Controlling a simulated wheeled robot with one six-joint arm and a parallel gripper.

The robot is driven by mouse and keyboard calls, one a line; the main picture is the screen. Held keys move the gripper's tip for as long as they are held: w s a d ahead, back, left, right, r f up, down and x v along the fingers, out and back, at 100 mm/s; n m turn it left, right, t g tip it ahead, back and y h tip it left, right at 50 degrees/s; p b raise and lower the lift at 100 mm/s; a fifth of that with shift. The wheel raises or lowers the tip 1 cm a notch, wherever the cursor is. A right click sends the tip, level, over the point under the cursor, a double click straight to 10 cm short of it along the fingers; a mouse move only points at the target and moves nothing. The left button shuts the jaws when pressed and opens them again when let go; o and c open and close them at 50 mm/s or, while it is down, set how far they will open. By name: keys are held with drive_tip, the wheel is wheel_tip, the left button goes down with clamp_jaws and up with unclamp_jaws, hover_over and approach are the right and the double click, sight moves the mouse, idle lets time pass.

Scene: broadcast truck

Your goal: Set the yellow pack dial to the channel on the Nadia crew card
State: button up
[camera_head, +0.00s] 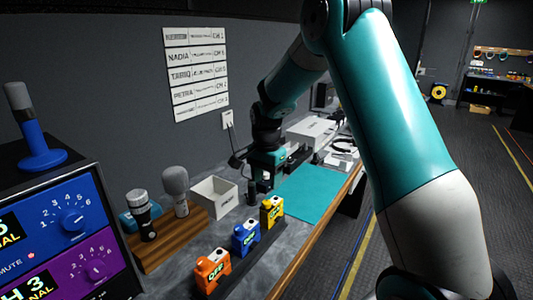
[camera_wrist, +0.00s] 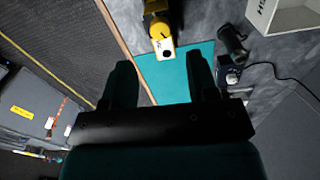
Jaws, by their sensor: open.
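The yellow pack (camera_head: 272,211) stands upright on the counter at the end of a row of packs, showing a dark "OFF" label. In the wrist view the yellow pack (camera_wrist: 158,27) is at the top centre, beyond the fingertips; I cannot make out its dial setting. The Nadia crew card (camera_head: 194,55) is the second row on the wall board; its channel reads like CH 5 or CH 6, too small to be sure. My gripper (camera_wrist: 161,70) is open and empty, apart from the pack. In the head view my gripper (camera_head: 262,182) hangs just behind the yellow pack.
A blue pack (camera_head: 245,238) and an orange pack (camera_head: 212,270) stand nearer in the row. A teal mat (camera_head: 312,190) lies beyond the yellow pack. A white open box (camera_head: 214,198) and microphones on a wooden stand (camera_head: 172,238) are to the left. Dial panels (camera_head: 72,222) fill the left edge.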

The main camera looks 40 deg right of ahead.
wheel_tip(320, 180, up, 10)
drive_tip(key=b, duration=0.1)
idle(0.5)
